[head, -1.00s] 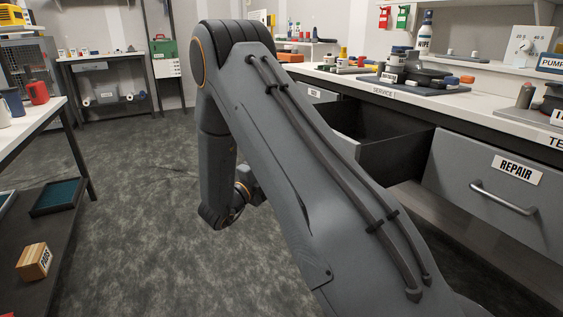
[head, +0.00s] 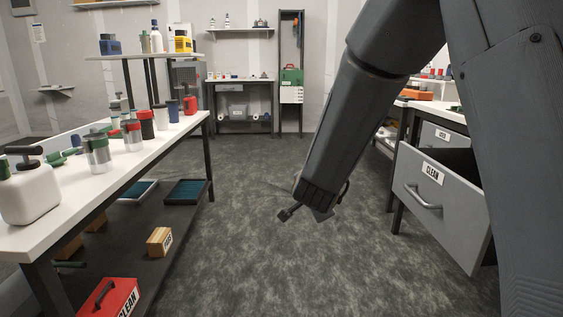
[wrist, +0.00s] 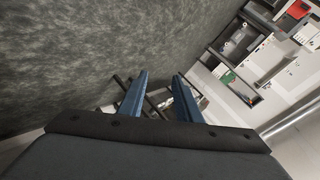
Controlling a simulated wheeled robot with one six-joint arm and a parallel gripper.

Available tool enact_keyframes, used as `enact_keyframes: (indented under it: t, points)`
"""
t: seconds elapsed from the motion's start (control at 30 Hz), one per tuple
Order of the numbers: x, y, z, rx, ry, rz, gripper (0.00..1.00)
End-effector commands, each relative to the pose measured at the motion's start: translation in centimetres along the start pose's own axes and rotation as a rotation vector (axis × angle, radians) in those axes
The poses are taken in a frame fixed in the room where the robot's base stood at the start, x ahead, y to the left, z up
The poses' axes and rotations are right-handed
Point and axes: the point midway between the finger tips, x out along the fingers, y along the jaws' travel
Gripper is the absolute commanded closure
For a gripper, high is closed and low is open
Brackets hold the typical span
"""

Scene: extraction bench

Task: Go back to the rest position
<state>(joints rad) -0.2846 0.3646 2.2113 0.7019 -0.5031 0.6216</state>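My gripper (head: 305,212) hangs at the end of my arm over the grey floor (head: 270,260), in the aisle between the left bench and the drawers on the right. In the wrist view, the two blue fingers of my gripper (wrist: 158,95) stand apart with nothing between them. The gripper touches nothing.
A drawer labelled CLEAN (head: 430,185) is pulled open at right. A white bench (head: 180,130) with bottles and jars stands at left, with a red CLEAN box (head: 108,300) on its lower shelf. The aisle floor is clear to the back shelving (head: 240,105).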

Motion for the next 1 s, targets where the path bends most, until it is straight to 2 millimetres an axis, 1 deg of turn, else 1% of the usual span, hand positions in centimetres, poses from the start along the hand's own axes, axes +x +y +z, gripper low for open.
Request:
enact_keyframes:
  t: [0.03,0.07,0.1,0.17,0.2,0.27,0.3,0.37,0.4,0.5,0.6,0.77,0.87,1.0]
  points:
    - [-2.2,-0.3,2.1,-0.088,-0.093,0.009,0.69]
    - [-3.5,-0.1,3.4,-0.145,-0.15,0.018,0.69]
    - [-5.3,0.3,4.9,-0.225,-0.225,0.03,0.69]
    - [-8.2,1.3,7.1,-0.347,-0.334,0.048,0.69]
    - [-10.2,2.2,8.3,-0.43,-0.404,0.06,0.69]
    - [-13.4,3.8,9.8,-0.555,-0.506,0.078,0.69]
    - [-15.5,5.1,10.6,-0.638,-0.569,0.094,0.69]
    - [-18.4,7.0,11.3,-0.757,-0.656,0.114,0.69]
    - [-20.2,8.3,11.6,-0.828,-0.707,0.126,0.69]
    - [-23.9,11.1,11.7,-0.978,-0.811,0.155,0.69]
    - [-26.9,13.5,11.4,-1.099,-0.894,0.184,0.69]
    - [-30.9,16.9,10.3,-1.261,-1.004,0.228,0.69]
    - [-33.2,18.9,9.2,-1.352,-1.065,0.257,0.69]
    - [-33.8,18.1,8.0,-1.331,-1.06,0.279,0.69]
